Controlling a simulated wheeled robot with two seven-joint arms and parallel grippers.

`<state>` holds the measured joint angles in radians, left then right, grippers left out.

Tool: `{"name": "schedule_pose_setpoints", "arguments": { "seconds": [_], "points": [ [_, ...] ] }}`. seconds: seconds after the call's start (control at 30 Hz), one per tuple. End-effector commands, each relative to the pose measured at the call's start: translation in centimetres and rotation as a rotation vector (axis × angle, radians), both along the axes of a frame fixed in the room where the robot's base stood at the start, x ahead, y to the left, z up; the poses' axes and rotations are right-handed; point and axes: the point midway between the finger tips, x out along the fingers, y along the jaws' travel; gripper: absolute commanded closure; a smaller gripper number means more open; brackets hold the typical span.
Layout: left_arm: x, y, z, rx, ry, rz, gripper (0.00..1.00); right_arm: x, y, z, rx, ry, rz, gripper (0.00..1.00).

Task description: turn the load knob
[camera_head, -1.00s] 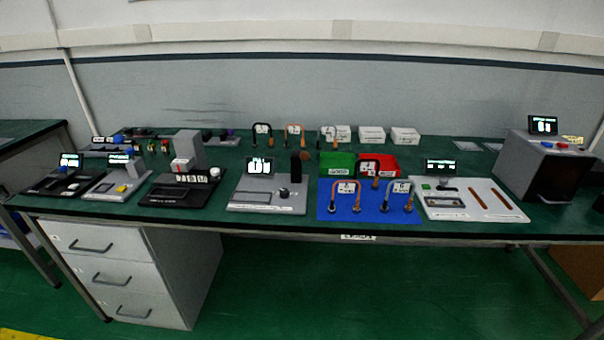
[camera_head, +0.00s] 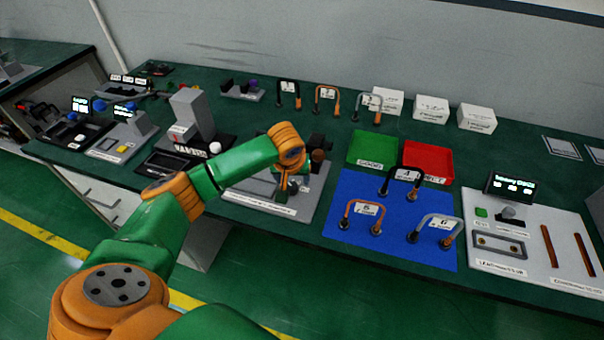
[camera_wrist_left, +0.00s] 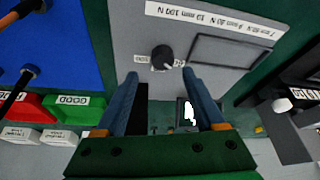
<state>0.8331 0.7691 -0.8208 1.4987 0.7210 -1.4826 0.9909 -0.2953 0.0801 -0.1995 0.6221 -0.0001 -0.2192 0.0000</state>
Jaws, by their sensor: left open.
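The load knob (camera_wrist_left: 162,57) is a dark round knob with a light pointer mark, on a grey panel device (camera_wrist_left: 133,35) in the left wrist view. My left gripper (camera_wrist_left: 160,76) is open, its two blue fingers pointing at the panel with the knob just beyond and between their tips. I cannot tell the remaining gap. In the head view the device (camera_head: 312,207) is partly covered by my left arm and gripper (camera_head: 288,193), and the knob cannot be made out there. My right gripper is not in view.
Right of the device in the head view lies a blue mat (camera_head: 345,245) with several U-shaped handled pieces. Green (camera_head: 372,147) and red (camera_head: 437,163) trays sit behind it. Another dark device (camera_head: 165,165) stands to the left. White boxes (camera_head: 430,107) line the back.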

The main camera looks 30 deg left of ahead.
Motion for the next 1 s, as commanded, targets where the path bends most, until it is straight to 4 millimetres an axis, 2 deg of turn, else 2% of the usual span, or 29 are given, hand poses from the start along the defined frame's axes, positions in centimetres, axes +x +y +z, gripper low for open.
{"name": "schedule_pose_setpoints", "arguments": {
  "seconds": [0.1,0.2,0.3,0.53,0.8,1.0],
  "points": [
    [0.7,0.5,-2.4,0.000,0.003,0.002,0.29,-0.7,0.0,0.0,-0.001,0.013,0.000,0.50],
    [1.3,0.7,-3.8,0.000,0.002,0.001,0.29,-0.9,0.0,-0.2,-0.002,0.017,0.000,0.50],
    [1.5,0.9,-4.5,0.001,0.001,-0.001,0.29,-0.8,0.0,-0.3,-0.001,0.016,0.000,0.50],
    [1.6,0.9,-4.5,0.001,-0.001,-0.001,0.29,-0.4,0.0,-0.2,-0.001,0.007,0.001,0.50],
    [1.6,0.9,-4.5,0.002,0.000,-0.001,1.00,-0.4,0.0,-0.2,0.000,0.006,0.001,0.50],
    [1.6,0.9,-4.5,0.001,0.000,-0.007,1.00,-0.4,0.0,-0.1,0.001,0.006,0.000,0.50]
  ]
}}
